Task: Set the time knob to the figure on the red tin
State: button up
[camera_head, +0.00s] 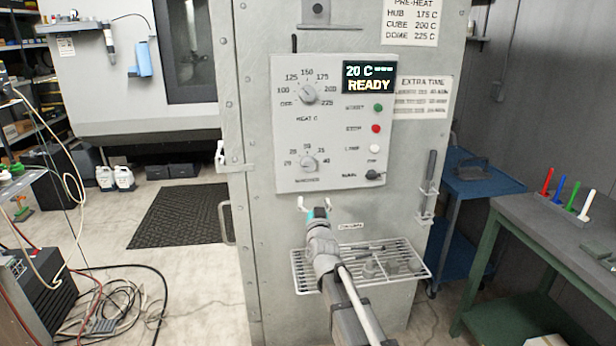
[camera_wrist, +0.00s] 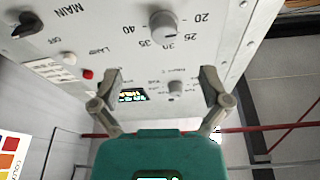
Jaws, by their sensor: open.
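The time knob (camera_head: 308,163) is the lower, grey knob on the oven's control panel (camera_head: 345,130), with figures from 20 to 40 around it. My gripper (camera_head: 314,205) is open and empty, just below the panel in the head view. In the wrist view its fingertips (camera_wrist: 162,75) are spread wide, apart from the knob. I see no red tin in either view.
The heat knob (camera_head: 309,94) sits above, beside a display (camera_head: 368,78) reading 20 C and READY. Green, red and white buttons and a main switch (camera_head: 374,175) are close on the right. A wire rack (camera_head: 400,270) juts out below. A bench (camera_head: 560,235) stands at right.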

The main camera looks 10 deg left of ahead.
aim_at(309, 168)
jog(key=shift+a+r+m+t+h+b, duration=0.4)
jog(key=shift+a+m+t, duration=0.1)
jog(key=shift+t, duration=0.3)
jog(key=shift+w+r, duration=0.1)
jog(key=p+x, duration=0.5)
jog(key=x, duration=0.8)
jog(key=shift+w, duration=0.25)
jog(key=shift+c, duration=0.3)
jog(key=c, duration=1.1)
